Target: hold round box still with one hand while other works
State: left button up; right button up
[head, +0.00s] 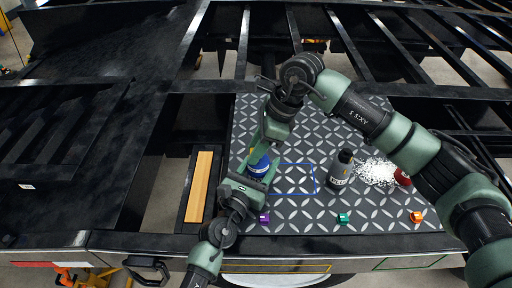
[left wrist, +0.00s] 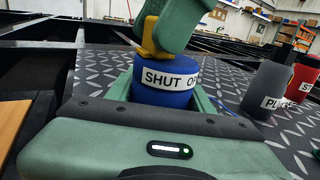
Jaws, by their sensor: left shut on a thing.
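The blue round box (head: 258,165) stands upright on the diamond-plate deck (head: 300,130). In the left wrist view the box (left wrist: 162,97) has a white band that reads "SHUT O…". My left gripper (head: 256,174) is shut on the box, its green fingers on both sides low down. My right gripper (head: 256,150) reaches down over the box from above. In the left wrist view a yellow part (left wrist: 150,42) sits between my right gripper's green body and the box top. Whether the right jaws are closed on it is hidden.
A dark labelled bottle (head: 341,172), white scattered bits (head: 376,171) and a red container (head: 402,176) are to the right. Small purple (head: 264,217), green (head: 343,218) and orange (head: 416,216) pieces lie near the front edge. A wooden bar (head: 199,187) lies left. The blue-outlined area (head: 296,180) is clear.

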grip_shut()
jog(key=shift+d, duration=0.25)
jog(key=shift+w+d, duration=0.1)
jog(key=shift+d, duration=1)
jog(key=o, duration=1)
grip_release()
jog(key=shift+a, duration=0.1)
jog(key=v, duration=1.2)
